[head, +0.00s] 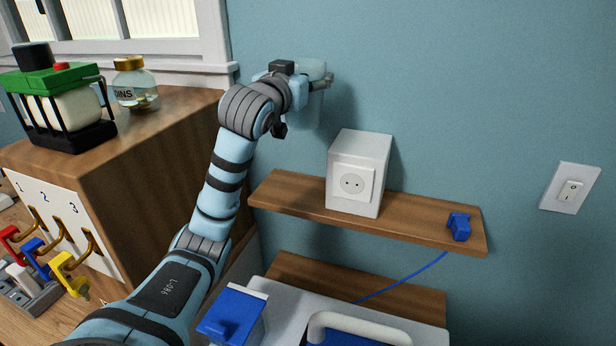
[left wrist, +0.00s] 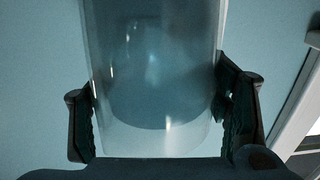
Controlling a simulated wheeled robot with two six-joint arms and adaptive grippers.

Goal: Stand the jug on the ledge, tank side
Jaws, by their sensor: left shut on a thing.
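The jug (head: 307,112) is a clear, pale see-through vessel held in the air against the blue wall, above the left end of the ledge (head: 288,193). My left gripper (head: 318,82) is shut on it, partly hidden behind my own wrist. In the left wrist view the jug (left wrist: 152,100) stands between the two dark fingers (left wrist: 160,92), one on each side. The ledge is a brown wooden wall shelf, and the jug is clear of it. I cannot tell which thing is the tank. My right gripper is not in view.
A white box with a socket (head: 354,188) stands mid-ledge; a blue plug (head: 459,226) with a cord is at its right end. The ledge's left end is bare. A wooden cabinet (head: 160,140) at left bears a green-topped caged object (head: 66,100) and a coin jar (head: 134,85).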

